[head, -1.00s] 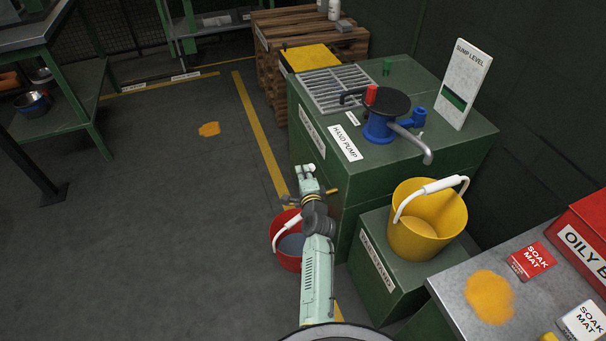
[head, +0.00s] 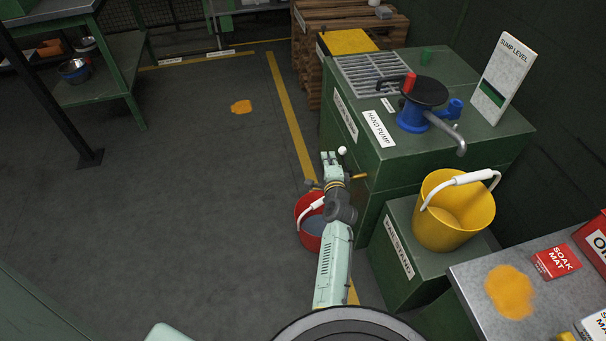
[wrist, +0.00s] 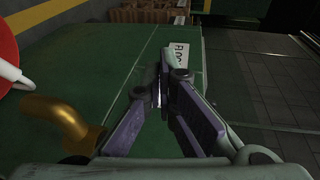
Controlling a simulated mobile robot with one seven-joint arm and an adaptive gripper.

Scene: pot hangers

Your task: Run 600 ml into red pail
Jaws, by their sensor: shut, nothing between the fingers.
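The red pail (head: 308,231) stands on the floor against the green cabinet, its white-gripped handle up and a grey-blue surface inside; I cannot tell whether that is liquid. In the wrist view its red side (wrist: 6,52) shows at the left edge. A brass spout (head: 360,177) sticks out of the cabinet; it also shows in the wrist view (wrist: 58,122). My gripper (head: 330,157) is shut and empty beside the cabinet front, above and just beyond the pail. Its fingers (wrist: 162,75) meet in the wrist view. A white knob (head: 342,150) is close to the fingertips; contact is unclear.
The blue hand pump (head: 412,118) sits on the cabinet top, its grey spout towards the yellow pail (head: 440,235) on the pail stand (head: 400,280). A sump level board (head: 500,78) stands behind. Open floor (head: 190,200) lies left, with an orange patch (head: 241,107).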

